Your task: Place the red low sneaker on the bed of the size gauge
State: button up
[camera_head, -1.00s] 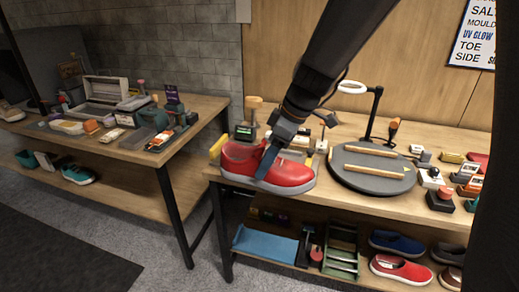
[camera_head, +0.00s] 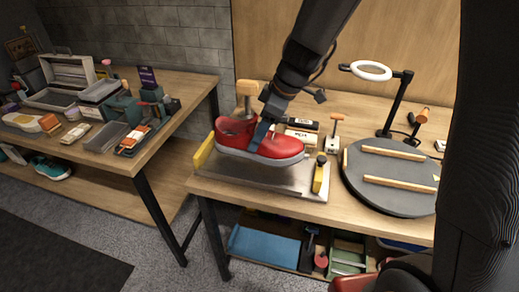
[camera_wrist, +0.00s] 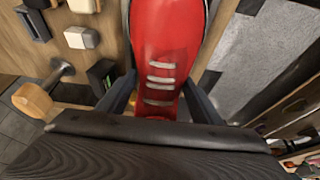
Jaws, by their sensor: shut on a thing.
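The red low sneaker (camera_head: 285,147) has a pale sole and points right in the head view. My gripper (camera_head: 261,138) is shut across its upper from above. In the wrist view the red upper (camera_wrist: 166,40) with its pale lace bars fills the space between my gripper's fingers (camera_wrist: 158,100). The size gauge is a flat metal bed (camera_head: 290,184) with a yellow stop (camera_head: 204,150) at its left end and a yellow-and-black slider (camera_head: 320,174) at its right. The sneaker is over the bed, between these two; I cannot tell whether its sole touches.
A round dark turntable (camera_head: 385,200) with wooden bars stands to the right, beneath a ring lamp (camera_head: 371,70). A wooden-handled tool (camera_head: 247,92) and small boxes (camera_head: 303,124) stand behind the gauge. Another bench (camera_head: 130,150) with trays is at the left.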

jog(key=shift+f+p, duration=0.3)
jog(key=shift+f, duration=2.65)
jog(key=shift+f, duration=0.1)
jog(key=o, duration=1.3)
